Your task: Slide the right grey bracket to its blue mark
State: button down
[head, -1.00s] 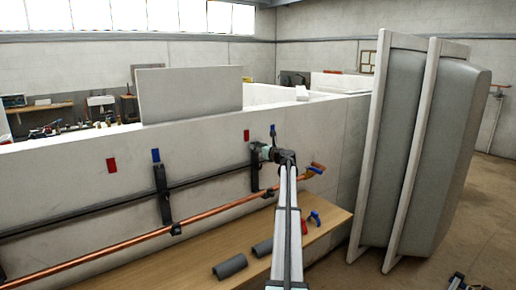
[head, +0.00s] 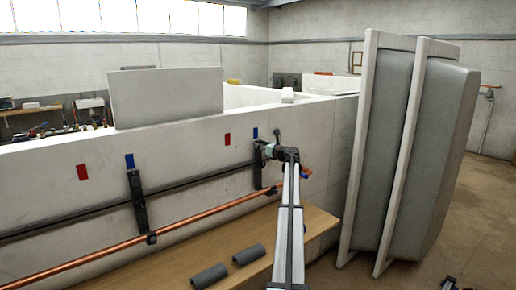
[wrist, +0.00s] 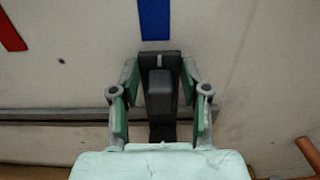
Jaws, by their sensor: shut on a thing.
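The right grey bracket (head: 258,155) is a dark upright piece on the black rail, partly hidden by my gripper (head: 265,151) in the head view. In the wrist view the bracket (wrist: 159,95) stands between the fingers of my gripper (wrist: 160,82), which is shut on it. A white line shows at its top. The blue mark (wrist: 155,18) is directly above it, and the line sits under the mark, slightly right of its middle. In the head view this blue mark (head: 255,133) is just above the bracket. A red mark (head: 227,139) lies to its left.
The left bracket (head: 138,200) stands below another blue mark (head: 129,160), with a red mark (head: 82,172) further left. A copper pipe (head: 108,249) runs below the black rail (head: 85,212). Radiator panels (head: 385,140) stand at the right. Grey half-round pieces (head: 210,275) lie on the wooden bench (head: 315,222).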

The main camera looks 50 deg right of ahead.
jog(key=shift+a, duration=0.1)
jog(key=c, duration=0.9)
grip_release()
jog(key=shift+a, duration=0.1)
jog(key=v, duration=1.2)
